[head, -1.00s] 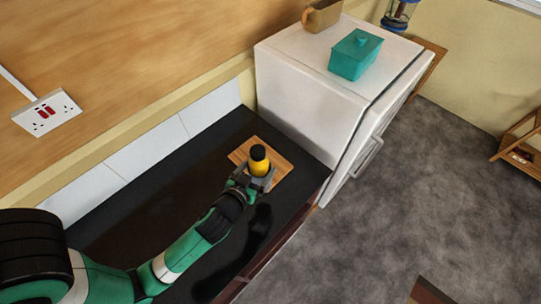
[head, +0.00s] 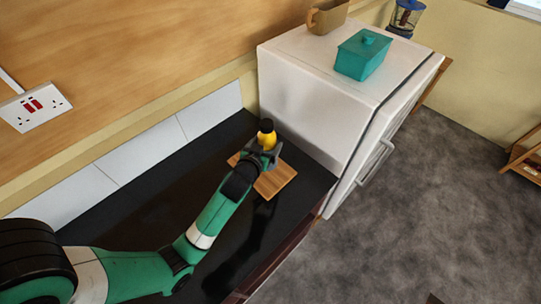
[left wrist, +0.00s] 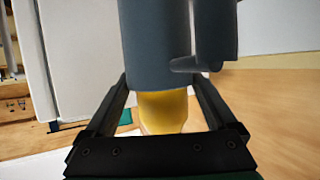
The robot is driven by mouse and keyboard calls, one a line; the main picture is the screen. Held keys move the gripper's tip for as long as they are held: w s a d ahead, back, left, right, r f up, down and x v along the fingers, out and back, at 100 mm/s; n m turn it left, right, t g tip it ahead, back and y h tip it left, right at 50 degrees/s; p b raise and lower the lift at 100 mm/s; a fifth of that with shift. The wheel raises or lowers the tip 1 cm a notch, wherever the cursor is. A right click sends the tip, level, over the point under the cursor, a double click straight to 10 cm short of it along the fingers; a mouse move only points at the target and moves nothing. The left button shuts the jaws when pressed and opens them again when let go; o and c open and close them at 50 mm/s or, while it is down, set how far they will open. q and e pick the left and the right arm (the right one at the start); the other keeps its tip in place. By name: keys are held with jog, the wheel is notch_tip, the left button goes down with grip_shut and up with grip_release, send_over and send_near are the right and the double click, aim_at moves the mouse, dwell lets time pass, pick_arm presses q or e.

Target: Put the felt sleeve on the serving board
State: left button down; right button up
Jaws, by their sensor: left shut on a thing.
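The felt sleeve (left wrist: 155,45) is a dark grey-blue cylinder with a tab on one side in the left wrist view, which looks upside down. A yellow bottle (left wrist: 163,110) sticks out of it. In the head view the yellow bottle (head: 266,141) has a black cap and stands roughly upright over the far corner of the serving board. My left gripper (head: 262,154) is shut on the sleeve and hides most of it there. The wooden serving board (head: 276,182) lies on the dark counter. I cannot tell whether the sleeve touches the board. My right gripper is not in view.
A white fridge (head: 305,95) stands close to the right of the board, with a teal lidded box (head: 362,55) and a tan mug (head: 327,16) on top. A tiled wall (head: 140,145) runs behind the black counter (head: 135,205). The near part of the board is bare.

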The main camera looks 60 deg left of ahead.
pick_arm(q)
jog(key=w+f, duration=0.1)
jog(key=a+f, duration=0.1)
jog(key=w+a+f+b, duration=0.1)
jog(key=f, duration=0.1)
jog(key=shift+w, duration=0.3)
jog(key=shift+w+a+f+b, duration=0.1)
jog(key=shift+f+b, duration=0.1)
jog(key=shift+f, duration=0.75)
jog(key=shift+w+a+f+b, duration=0.1)
jog(key=shift+f+b, duration=0.1)
jog(key=shift+f, duration=0.7)
jog(key=shift+f, duration=0.2)
grip_release()
